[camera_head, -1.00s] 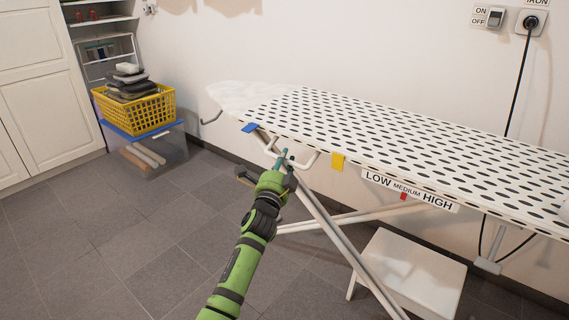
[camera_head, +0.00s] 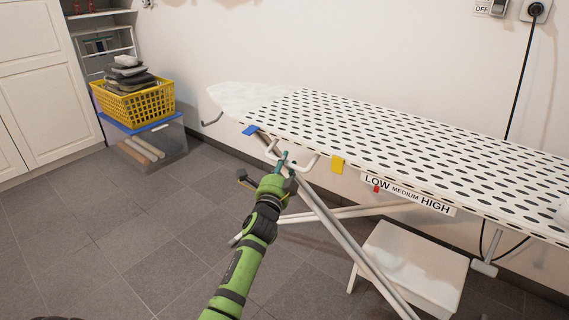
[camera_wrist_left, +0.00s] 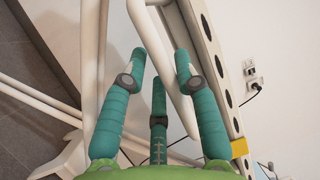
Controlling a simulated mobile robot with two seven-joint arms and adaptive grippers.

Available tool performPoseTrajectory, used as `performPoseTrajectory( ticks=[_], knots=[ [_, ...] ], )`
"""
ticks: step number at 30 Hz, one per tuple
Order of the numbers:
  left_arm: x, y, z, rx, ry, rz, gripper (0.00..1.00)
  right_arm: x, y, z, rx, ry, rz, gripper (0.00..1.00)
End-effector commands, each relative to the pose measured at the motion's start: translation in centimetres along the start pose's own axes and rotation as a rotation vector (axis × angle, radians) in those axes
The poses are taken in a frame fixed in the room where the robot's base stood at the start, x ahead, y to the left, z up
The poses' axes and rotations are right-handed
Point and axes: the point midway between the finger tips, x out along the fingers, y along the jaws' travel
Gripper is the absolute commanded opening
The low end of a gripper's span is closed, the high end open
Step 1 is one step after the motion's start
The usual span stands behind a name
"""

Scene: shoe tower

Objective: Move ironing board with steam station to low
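The ironing board (camera_head: 395,140), white with dark ovals, stands on crossed white legs (camera_head: 345,240) along the wall. Its front edge has a blue tab (camera_head: 250,130), a yellow tab (camera_head: 337,165) and a LOW MEDIUM HIGH scale (camera_head: 408,194). The red marker (camera_head: 376,189) sits under LOW. My left gripper (camera_head: 283,160) is under the board's left part, beside its white bent bars. In the left wrist view its teal fingers (camera_wrist_left: 159,62) are spread apart around a white bar (camera_wrist_left: 168,75); I cannot tell whether they touch it. My right gripper is out of view. Only a sliver of something white shows on the board's right end.
A white step stool (camera_head: 412,255) stands under the board on the right. A yellow basket (camera_head: 135,103) sits on a blue-lidded box (camera_head: 150,148) at the back left. A black cord (camera_head: 522,80) hangs from the wall socket. The tiled floor at front left is clear.

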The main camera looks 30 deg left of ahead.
Motion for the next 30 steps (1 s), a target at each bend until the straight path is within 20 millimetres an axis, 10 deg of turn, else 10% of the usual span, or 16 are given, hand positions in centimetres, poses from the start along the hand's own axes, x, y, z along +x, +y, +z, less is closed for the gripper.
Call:
performPoseTrajectory(
  ticks=[17, 30],
  knots=[
    [-1.1, 0.2, 0.0, 0.0, 0.001, 0.003, 0.46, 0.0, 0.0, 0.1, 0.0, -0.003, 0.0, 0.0],
    [-9.7, 0.3, 0.0, -0.001, 0.001, 0.007, 0.46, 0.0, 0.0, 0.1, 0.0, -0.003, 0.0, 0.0]
  ],
)
